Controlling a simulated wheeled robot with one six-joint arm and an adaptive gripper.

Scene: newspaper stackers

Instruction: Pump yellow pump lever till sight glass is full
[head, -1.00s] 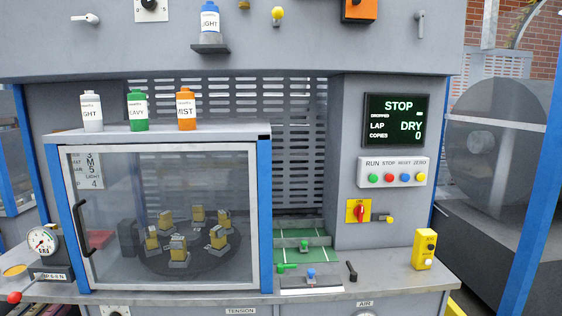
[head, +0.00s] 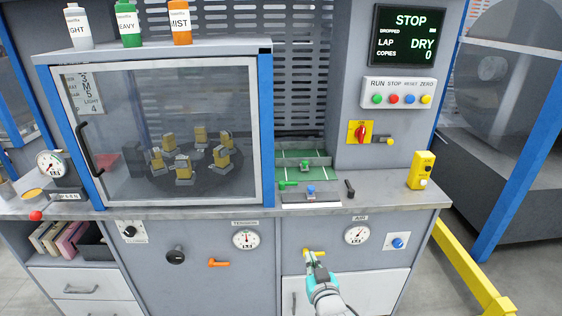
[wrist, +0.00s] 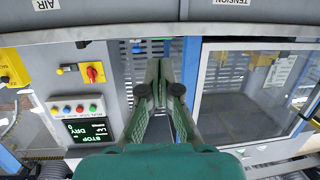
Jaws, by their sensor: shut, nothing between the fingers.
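A short yellow bar (head: 320,253) shows low on the cabinet front, at the tip of my gripper (head: 310,256) in the head view. I cannot tell whether they touch, or whether this bar is the pump lever. I cannot make out a sight glass in either view.
An air gauge (head: 357,235) and blue button (head: 398,243) sit right of my gripper, a tension gauge (head: 246,239) and orange handle (head: 218,263) left. The counter edge (head: 330,207) overhangs above. A yellow floor rail (head: 470,270) stands at right.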

